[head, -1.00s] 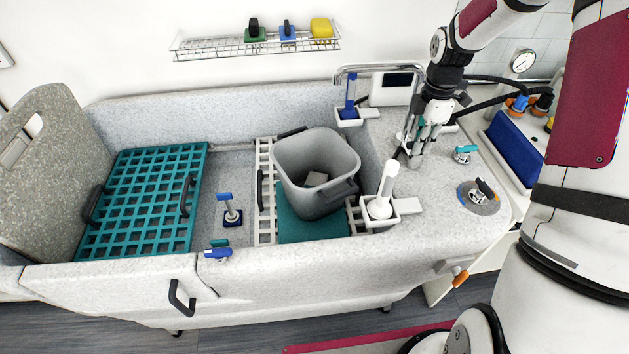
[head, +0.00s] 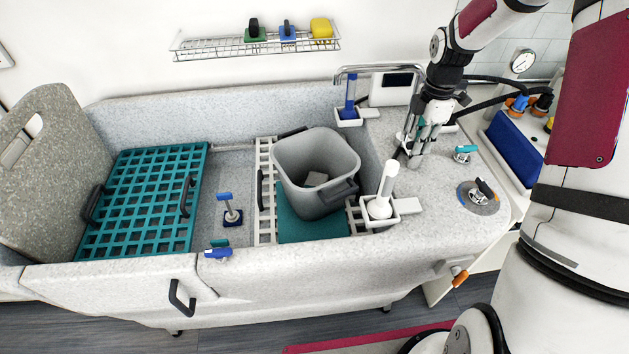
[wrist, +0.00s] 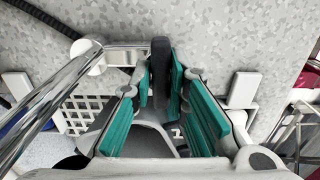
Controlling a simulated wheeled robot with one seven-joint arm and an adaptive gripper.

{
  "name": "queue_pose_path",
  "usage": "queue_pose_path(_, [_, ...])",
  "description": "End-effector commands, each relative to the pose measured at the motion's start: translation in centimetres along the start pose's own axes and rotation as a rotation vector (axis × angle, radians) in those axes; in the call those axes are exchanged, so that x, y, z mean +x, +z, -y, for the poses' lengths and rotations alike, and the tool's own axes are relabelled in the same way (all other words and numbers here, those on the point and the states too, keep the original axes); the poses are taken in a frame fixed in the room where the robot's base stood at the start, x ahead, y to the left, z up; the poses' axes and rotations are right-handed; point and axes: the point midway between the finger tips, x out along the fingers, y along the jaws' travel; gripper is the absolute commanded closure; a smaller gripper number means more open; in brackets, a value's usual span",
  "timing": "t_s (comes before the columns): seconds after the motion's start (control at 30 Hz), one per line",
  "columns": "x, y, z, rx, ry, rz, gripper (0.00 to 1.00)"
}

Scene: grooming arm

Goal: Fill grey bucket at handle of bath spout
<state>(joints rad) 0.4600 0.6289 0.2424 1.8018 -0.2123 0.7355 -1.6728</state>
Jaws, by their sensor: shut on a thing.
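The grey bucket (head: 300,190) stands upright in the bath on a teal panel, under the outlet side of the chrome bath spout (head: 378,68). A small pale patch shows inside it; I see no clear water stream. My gripper (head: 412,158) is at the tub's right-hand deck, beside the spout's base. In the wrist view, the dark spout handle (wrist: 160,72) stands between the teal pads of my gripper (wrist: 168,85), which is shut on it. The spout pipe (wrist: 45,108) runs along the left there.
A white brush in a holder (head: 380,208) stands between bucket and deck. A teal grate (head: 145,200) lies at left.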

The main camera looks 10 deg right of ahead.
Motion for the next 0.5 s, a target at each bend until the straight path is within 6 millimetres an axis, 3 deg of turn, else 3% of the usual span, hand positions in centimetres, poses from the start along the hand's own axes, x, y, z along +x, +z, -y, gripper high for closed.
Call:
queue_pose_path(0.3, [-0.01, 0.02, 0.33, -0.194, -0.006, -0.002, 1.0])
queue_pose_path(0.5, [0.06, 0.01, 0.23, -0.23, -0.006, -0.001, 1.0])
